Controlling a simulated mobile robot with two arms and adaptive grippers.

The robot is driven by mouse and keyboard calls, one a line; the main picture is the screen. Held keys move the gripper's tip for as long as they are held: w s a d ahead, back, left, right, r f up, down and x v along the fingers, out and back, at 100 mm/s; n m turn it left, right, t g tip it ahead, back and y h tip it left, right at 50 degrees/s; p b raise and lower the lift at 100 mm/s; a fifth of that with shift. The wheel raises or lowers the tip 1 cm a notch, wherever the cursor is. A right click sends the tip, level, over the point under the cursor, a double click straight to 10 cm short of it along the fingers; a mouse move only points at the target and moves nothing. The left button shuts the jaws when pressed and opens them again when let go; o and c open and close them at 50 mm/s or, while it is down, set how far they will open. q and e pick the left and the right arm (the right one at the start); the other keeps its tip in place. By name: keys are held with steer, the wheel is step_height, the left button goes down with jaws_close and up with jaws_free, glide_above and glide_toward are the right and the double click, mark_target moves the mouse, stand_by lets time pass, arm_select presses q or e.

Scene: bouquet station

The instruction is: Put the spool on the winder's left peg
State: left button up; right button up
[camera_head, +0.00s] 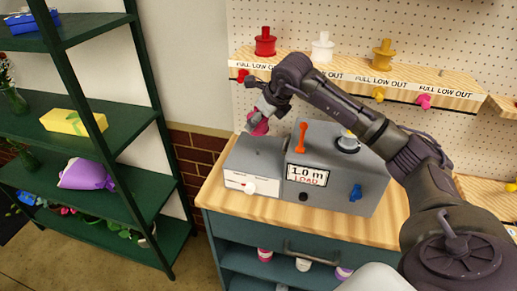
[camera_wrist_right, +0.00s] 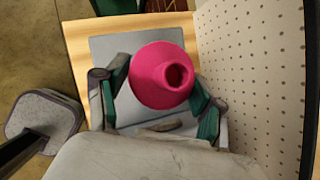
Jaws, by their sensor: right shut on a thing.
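The pink spool (camera_head: 259,126) is held in my right gripper (camera_head: 265,109), above the low left part of the winder. In the right wrist view the spool (camera_wrist_right: 150,78) sits between the two green-padded fingers, its hollow neck facing the camera. The grey winder (camera_head: 372,188) stands on the wooden counter, with an orange lever, a blue knob and a display reading "1.0 m LOAD". Its low left part (camera_head: 240,160) has a white slider panel in front; its peg cannot be made out clearly. My left gripper is not in view.
Red (camera_head: 265,42), white (camera_head: 322,47) and yellow (camera_head: 382,54) spools stand on a shelf (camera_head: 440,82) on the pegboard behind. A green shelf rack (camera_head: 140,120) stands at the left. The counter (camera_head: 222,190) has a narrow bare strip in front of the winder.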

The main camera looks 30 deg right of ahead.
step_height(320, 180, down, 8)
steer(key=p, duration=0.2)
steer(key=shift+f+p, duration=0.25)
steer(key=shift+p, duration=0.1)
steer(key=shift+f, duration=0.4)
steer(key=o, duration=1.2)
steer(key=shift+r, duration=0.1)
steer(key=b+v, duration=0.4)
steer(key=v, duration=0.8)
